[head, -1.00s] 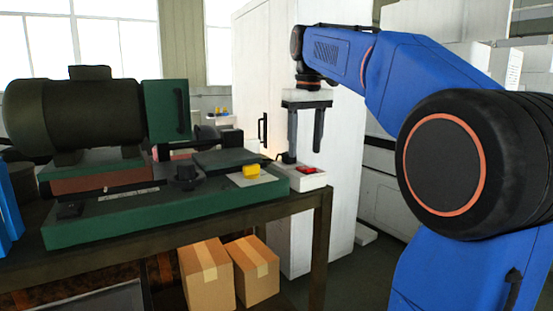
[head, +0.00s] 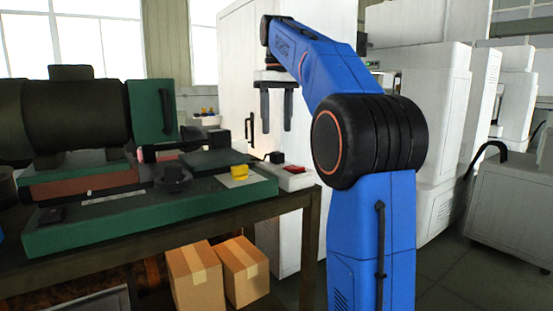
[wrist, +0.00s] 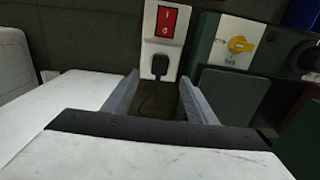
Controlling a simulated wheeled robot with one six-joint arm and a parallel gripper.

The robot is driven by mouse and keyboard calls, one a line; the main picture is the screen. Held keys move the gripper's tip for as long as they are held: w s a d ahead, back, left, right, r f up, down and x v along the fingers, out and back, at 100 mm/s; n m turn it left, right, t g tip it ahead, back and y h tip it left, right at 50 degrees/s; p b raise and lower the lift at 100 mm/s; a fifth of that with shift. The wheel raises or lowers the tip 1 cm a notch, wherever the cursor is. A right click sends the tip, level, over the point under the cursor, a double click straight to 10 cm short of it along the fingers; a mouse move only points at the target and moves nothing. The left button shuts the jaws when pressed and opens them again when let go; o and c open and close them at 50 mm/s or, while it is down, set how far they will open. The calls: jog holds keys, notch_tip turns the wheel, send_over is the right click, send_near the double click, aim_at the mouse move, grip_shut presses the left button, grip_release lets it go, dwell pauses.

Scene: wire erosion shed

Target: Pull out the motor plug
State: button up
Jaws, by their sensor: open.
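The motor plug is a black plug (wrist: 160,65) seated in a white socket box (wrist: 148,49) with a red rocker switch (wrist: 167,22). A dark cord runs from the plug toward my gripper. In the head view the plug (head: 277,157) stands at the back of the socket box (head: 297,181), at the bench's right end. My gripper (head: 276,125) is open and empty, pointing down above the plug, with a visible gap. In the wrist view my gripper (wrist: 159,80) has its fingers on either side of the plug's line, not touching it.
A green machine base (head: 125,218) with a large dark motor (head: 75,115) fills the bench to the left. A yellow knob (head: 239,172) sits near the socket box. A white cabinet (head: 237,70) stands behind. Cardboard boxes (head: 195,277) lie below the bench.

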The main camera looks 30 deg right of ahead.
aim_at(277, 152)
jog(key=shift+f, duration=4.5)
grip_shut()
jog(key=shift+r, duration=0.15)
jog(key=shift+r, duration=2.8)
